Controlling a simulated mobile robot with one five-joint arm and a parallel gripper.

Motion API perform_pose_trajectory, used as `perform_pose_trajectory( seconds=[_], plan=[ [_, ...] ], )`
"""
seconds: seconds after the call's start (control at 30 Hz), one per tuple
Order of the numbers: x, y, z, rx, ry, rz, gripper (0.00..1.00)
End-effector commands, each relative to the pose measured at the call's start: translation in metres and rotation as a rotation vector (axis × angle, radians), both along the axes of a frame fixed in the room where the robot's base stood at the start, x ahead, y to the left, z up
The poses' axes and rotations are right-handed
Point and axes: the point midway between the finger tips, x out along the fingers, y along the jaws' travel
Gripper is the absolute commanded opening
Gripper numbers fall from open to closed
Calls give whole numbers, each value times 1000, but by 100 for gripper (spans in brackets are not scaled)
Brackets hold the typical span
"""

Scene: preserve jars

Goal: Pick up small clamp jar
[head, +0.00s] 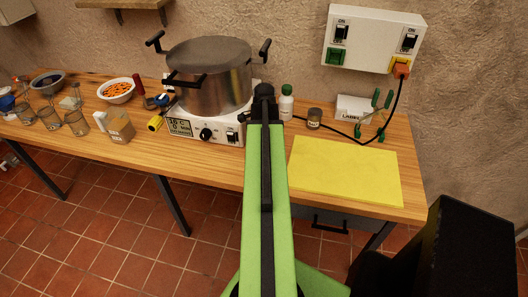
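Several clear glass jars stand at the left end of the wooden counter: one glass jar (29,114), a second glass jar (50,118) and a third glass jar (76,123). They look like clamp jars, but their clamps are too small to make out. I cannot tell which one is the small clamp jar. My green arm reaches forward over the counter's front edge, well to the right of these jars. Its black end, my gripper (263,92), is beside the right side of the steel pot. Its fingers cannot be made out.
A steel pot (210,80) stands on a white hotplate (180,127). A green-capped bottle (286,106), a small labelled jar (314,119) and a yellow mat (345,172) are right of my arm.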

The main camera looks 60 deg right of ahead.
Motion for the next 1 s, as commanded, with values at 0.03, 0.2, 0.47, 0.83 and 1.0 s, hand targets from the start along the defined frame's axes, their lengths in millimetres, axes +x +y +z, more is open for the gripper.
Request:
perform_pose_trajectory(
  seconds=[0.03,0.2,0.47,0.83,1.0],
  plan=[
    [0,0,2,0,0,0,88],
    [0,0,2,0,0,1,71],
    [1,0,2,0,0,1,37],
    [1,1,2,0,0,2,6],
    [1,1,6,0,0,2,6]
  ],
)
